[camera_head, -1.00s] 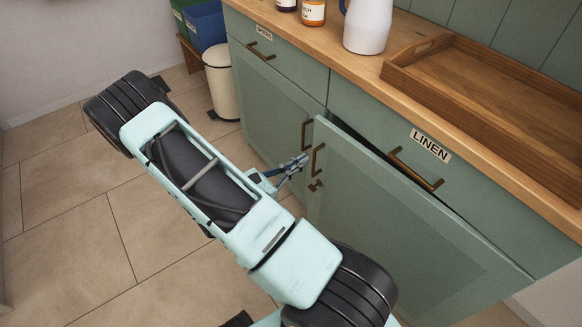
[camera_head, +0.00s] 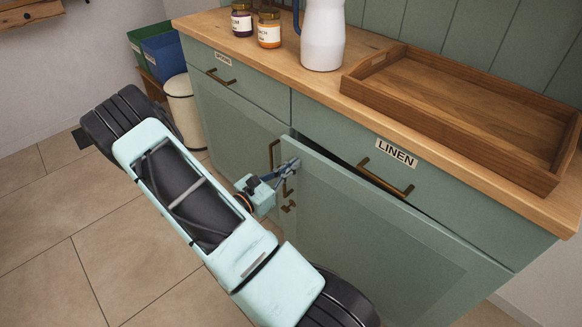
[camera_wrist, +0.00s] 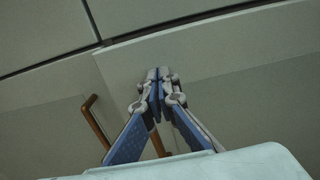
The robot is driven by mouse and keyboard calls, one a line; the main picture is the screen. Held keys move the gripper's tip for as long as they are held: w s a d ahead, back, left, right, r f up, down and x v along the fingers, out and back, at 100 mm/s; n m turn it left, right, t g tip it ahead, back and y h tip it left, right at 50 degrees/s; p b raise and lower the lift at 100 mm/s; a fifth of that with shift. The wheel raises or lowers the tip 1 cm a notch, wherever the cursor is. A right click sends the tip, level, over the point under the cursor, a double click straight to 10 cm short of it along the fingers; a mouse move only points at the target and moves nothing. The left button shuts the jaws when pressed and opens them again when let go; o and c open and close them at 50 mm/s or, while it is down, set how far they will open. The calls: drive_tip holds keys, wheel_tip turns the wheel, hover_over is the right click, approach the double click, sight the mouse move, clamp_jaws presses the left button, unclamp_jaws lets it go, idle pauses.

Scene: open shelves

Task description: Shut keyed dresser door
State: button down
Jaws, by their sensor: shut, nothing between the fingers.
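The green dresser (camera_head: 232,135) has two lower doors. Its right door (camera_head: 380,225), under the LINEN drawer (camera_head: 345,135), stands slightly ajar, with a dark gap along its top edge. A brass handle and a small key or knob (camera_head: 288,207) sit near its left edge. My gripper (camera_head: 292,163) is shut and empty at the upper left of this door, by its handle. In the wrist view the closed fingertips (camera_wrist: 158,75) are in front of the door's upper part; whether they touch it I cannot tell.
The wooden counter holds a tray (camera_head: 375,85), a white jug (camera_head: 322,40) and two jars (camera_head: 269,30). The left door (camera_head: 225,135) is closed. A cream bin (camera_head: 187,115) and blue and green boxes stand at the left. Floor is free in front.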

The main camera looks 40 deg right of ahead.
sight(302, 156)
drive_tip(key=shift+m+g, duration=0.5)
drive_tip(key=shift+g, duration=0.3)
drive_tip(key=d, duration=0.4)
drive_tip(key=shift+w+d, duration=0.35)
drive_tip(key=shift+d, duration=0.05)
drive_tip(key=shift+w+d+r, duration=0.1)
drive_tip(key=shift+d+r, duration=0.1)
drive_tip(key=shift+d, duration=0.1)
drive_tip(key=shift+a+f, duration=0.1)
drive_tip(key=shift+a, duration=0.3)
drive_tip(key=s+a+p, duration=0.1)
drive_tip(key=a+p, duration=0.1)
drive_tip(key=a, duration=1.2)
drive_tip(key=shift+f, duration=0.15)
